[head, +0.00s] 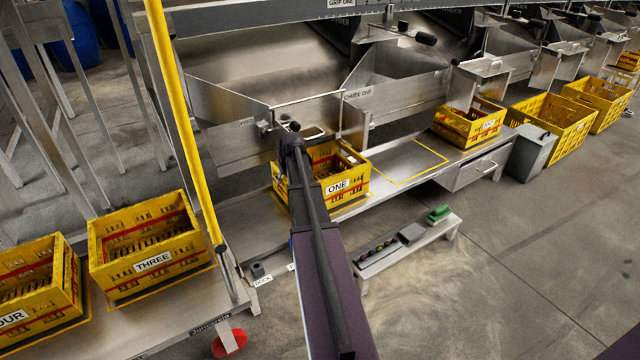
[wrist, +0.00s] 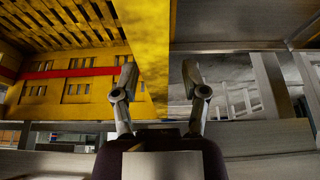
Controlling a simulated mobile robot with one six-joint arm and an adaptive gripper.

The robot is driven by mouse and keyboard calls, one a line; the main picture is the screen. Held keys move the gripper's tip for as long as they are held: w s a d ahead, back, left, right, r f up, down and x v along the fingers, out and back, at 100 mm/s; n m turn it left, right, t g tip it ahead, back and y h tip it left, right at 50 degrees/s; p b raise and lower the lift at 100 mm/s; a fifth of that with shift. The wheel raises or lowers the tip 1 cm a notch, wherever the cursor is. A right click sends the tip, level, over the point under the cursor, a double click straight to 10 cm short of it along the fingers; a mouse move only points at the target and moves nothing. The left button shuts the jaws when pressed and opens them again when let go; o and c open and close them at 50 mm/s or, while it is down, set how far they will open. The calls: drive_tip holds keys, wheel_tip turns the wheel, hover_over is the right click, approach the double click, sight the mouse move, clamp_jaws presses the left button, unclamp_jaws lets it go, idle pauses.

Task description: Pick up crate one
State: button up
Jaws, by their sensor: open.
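Crate one (head: 338,187) is a yellow slatted crate with a red band and a white "ONE" label. It stands upright on the grey metal bench under the chute marked "CHUTE ONE". My gripper (head: 291,135) is over the crate's left side in the head view, where my arm hides part of the crate. In the wrist view my gripper (wrist: 159,62) is open. A yellow crate wall (wrist: 147,35) shows between its two fingers, with the slatted, red-banded side (wrist: 70,85) to the left. I cannot tell whether the fingers touch the wall.
Metal chute one (head: 358,95) rises close behind the crate. Crate three (head: 150,245) stands to the left beyond a yellow post (head: 180,110). Another yellow crate (head: 468,125) stands to the right past an empty yellow-outlined spot (head: 415,160). A low bench (head: 400,245) stands in front.

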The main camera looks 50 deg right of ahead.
drive_tip(key=shift+f, duration=0.25)
idle(0.4)
drive_tip(key=shift+c, duration=0.2)
clamp_jaws()
